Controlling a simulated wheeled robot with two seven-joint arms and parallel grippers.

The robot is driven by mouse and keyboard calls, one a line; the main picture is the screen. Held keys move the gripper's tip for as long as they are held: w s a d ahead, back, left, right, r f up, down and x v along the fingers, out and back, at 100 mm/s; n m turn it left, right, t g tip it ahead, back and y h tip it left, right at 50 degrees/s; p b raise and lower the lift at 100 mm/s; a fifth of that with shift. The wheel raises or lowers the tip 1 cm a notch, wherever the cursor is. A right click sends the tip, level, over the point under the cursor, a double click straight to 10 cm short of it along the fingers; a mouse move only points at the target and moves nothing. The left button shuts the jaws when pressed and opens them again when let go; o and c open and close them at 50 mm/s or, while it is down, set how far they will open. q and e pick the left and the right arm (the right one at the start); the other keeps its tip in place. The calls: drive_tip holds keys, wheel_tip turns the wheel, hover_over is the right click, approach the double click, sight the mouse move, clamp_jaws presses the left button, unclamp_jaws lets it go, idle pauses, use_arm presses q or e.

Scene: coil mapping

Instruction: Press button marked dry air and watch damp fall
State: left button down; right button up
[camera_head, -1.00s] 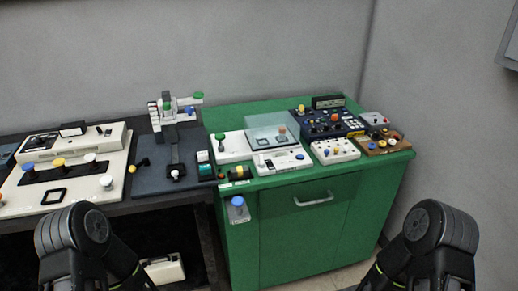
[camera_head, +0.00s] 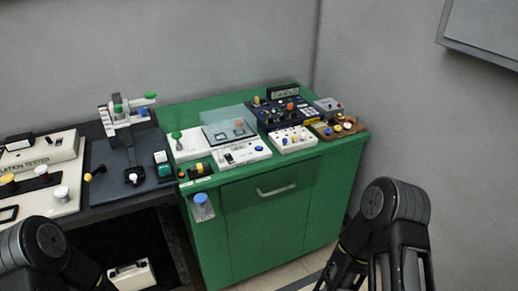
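Several devices with buttons and knobs stand on a green cabinet (camera_head: 270,215). A white box with a clear cover (camera_head: 229,131) is at its middle left, with a white panel (camera_head: 241,153) in front of it. A dark blue control panel (camera_head: 278,112) with coloured knobs stands behind a white knob box (camera_head: 292,139). A brown board (camera_head: 338,128) and a grey box (camera_head: 328,105) are at the right end. Labels are too small to read, so I cannot tell which button is marked dry air. My arms show at the bottom left and bottom right; their fingertips are not visible.
A dark table at left holds an insulation tester (camera_head: 40,150) and a dark blue stand (camera_head: 128,170). A jar with a blue lid (camera_head: 201,207) hangs at the cabinet's front left. A white case (camera_head: 131,275) is below the table. Floor shows at the cabinet's right.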

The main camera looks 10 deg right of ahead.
clamp_jaws()
idle(1.4)
